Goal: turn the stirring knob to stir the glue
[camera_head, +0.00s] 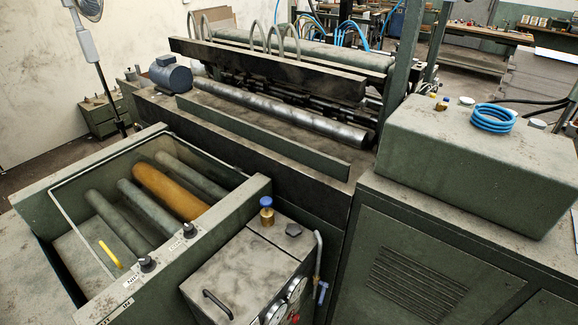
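A green-grey box (235,270) with a dark handle on its lid stands at the bottom centre. A brass fitting with a blue cap (267,211) stands just left of that knob. Two small black knobs, one nearer (147,263) and one farther (188,229), sit on the labelled ledge of the roller trough. I cannot tell which knob does the stirring. No glue can be made out for certain. Neither of my grippers shows in this view.
Several rollers, one orange-brown (173,191), lie in the open trough (60,192) at left. Gauges (297,287) and a pipe with a blue lever (322,292) are on the box's front right. A green cabinet (430,245) stands at right, with a blue hose coil (492,118) above.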

